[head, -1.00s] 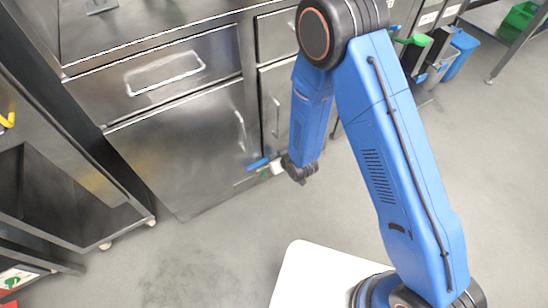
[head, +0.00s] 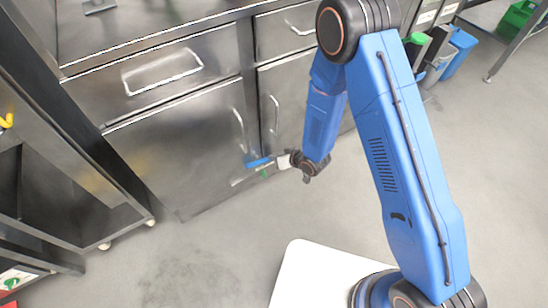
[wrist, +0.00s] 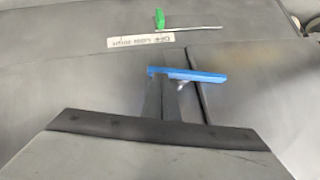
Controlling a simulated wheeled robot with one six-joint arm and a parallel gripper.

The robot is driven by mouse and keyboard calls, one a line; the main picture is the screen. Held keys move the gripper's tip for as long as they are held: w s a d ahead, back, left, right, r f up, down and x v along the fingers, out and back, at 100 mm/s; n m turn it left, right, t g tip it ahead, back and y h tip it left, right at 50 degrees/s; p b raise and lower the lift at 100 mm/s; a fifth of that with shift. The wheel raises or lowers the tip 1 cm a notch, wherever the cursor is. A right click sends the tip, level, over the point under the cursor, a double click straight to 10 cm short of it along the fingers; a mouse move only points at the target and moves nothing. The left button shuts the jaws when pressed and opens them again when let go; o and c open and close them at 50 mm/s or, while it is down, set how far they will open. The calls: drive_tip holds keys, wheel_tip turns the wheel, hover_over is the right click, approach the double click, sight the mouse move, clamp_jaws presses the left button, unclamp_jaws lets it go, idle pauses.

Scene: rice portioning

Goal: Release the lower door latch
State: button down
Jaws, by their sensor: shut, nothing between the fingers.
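A blue handle (head: 257,162) sits low on the right side of the steel cabinet door (head: 180,150), near its edge. It also shows in the wrist view (wrist: 205,76), lying across the picture in front of my fingers. A small green handle (wrist: 160,18) with a thin metal rod lies beyond it, beside a white label (wrist: 140,41) whose print is blurred. My gripper (head: 284,161) is shut and empty, just right of the blue handle. In the wrist view its narrow grey fingers (wrist: 162,95) reach up to the blue handle; I cannot tell whether they touch it.
A drawer with a bar handle (head: 162,72) is above the door. More drawers and doors stand to the right. A dark open rack (head: 60,190) on wheels is at left. Coloured bins (head: 458,55) stand at the upper right. The grey floor in front is clear.

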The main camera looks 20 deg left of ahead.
wheel_tip(320, 180, down, 6)
drive_tip(key=m+g+y, duration=0.5)
drive_tip(key=y, duration=0.2)
drive_tip(key=shift+s+a+m, duration=0.25)
drive_tip(key=shift+m, duration=0.15)
drive_tip(key=shift+w, duration=0.1)
drive_tip(key=w+v, duration=0.2)
drive_tip(key=v, duration=1)
drive_tip(key=shift+w+d, duration=0.25)
drive_tip(key=shift+d, duration=0.05)
drive_tip(key=shift+r, duration=0.15)
